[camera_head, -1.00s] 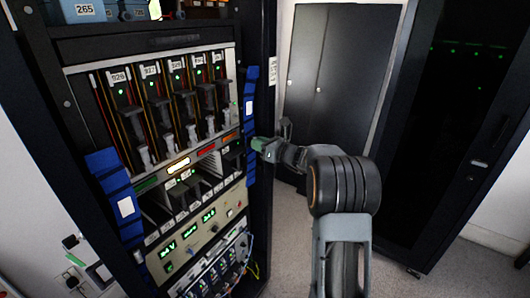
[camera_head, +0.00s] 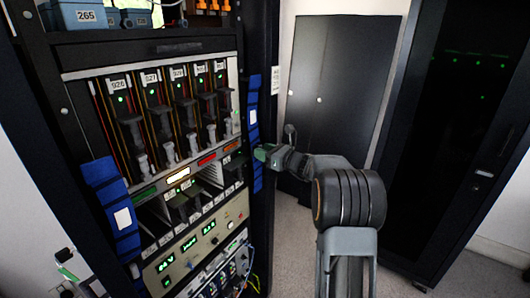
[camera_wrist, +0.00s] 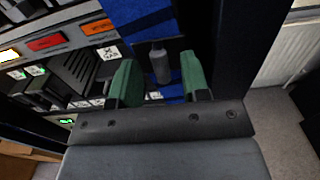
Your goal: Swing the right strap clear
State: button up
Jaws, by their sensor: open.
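The right strap (camera_head: 253,112) is a blue vertical band with a white label, on the right edge of the equipment rack. It also shows in the wrist view (camera_wrist: 140,22), running down behind my fingers. A grey peg-like grip (camera_wrist: 160,66) stands in front of the blue band, between my green fingertips, with a gap on each side. My gripper (camera_head: 262,152) is open at the strap's lower half; its fingers (camera_wrist: 157,78) flank the grip. Contact with the strap cannot be told. The left strap (camera_head: 114,210), also blue with a white label, lies across the rack's left edge.
The rack holds several upright modules (camera_head: 170,110) with handles and a lit control panel (camera_head: 195,240) below. A dark cabinet (camera_head: 335,95) stands behind, and a tall black rack (camera_head: 455,130) at right.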

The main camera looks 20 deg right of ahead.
jog(key=b+v, duration=0.2)
jog(key=v, duration=1.1)
jog(key=shift+s+d+b, duration=0.2)
jog(key=shift+s+b, duration=0.1)
